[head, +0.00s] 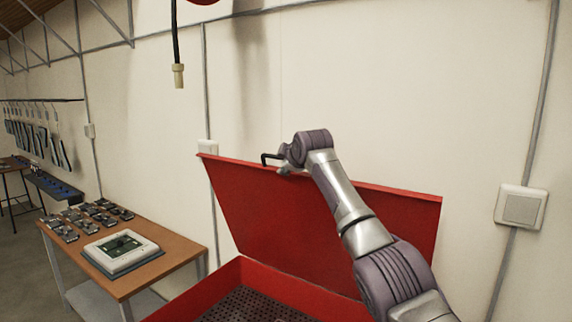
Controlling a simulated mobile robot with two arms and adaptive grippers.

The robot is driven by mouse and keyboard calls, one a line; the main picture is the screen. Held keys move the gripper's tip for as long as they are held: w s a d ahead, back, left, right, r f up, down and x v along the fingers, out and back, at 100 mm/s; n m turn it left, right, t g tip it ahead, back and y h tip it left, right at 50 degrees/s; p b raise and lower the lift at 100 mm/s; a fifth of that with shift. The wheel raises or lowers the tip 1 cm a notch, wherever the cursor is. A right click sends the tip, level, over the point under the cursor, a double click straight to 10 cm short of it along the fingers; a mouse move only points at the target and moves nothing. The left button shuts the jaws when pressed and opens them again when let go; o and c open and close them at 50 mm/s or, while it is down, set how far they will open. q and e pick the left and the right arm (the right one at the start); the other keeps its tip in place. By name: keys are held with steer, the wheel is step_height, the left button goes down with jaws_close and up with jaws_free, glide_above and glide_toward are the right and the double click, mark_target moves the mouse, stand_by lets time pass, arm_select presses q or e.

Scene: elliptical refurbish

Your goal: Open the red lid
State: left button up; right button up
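The red lid (270,215) stands raised and tilted back behind a red box (238,272) with a dark perforated tray inside. My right arm reaches up from the lower right, across the front of the lid. My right gripper (270,160) is at the lid's top edge, left of the middle. A dark finger shows beside the edge, but the rest of the gripper is partly hidden by the wrist, so whether it is open or shut is unclear. My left gripper is not in the head view.
A wooden table (185,245) at left holds a white-framed device (122,248) and several small metal parts (88,216). A cable with a pale end (178,76) hangs above. The wall behind carries a white switch plate (520,207) at right.

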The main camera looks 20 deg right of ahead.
steer(key=shift+a, duration=0.1)
steer(key=v, duration=1.2)
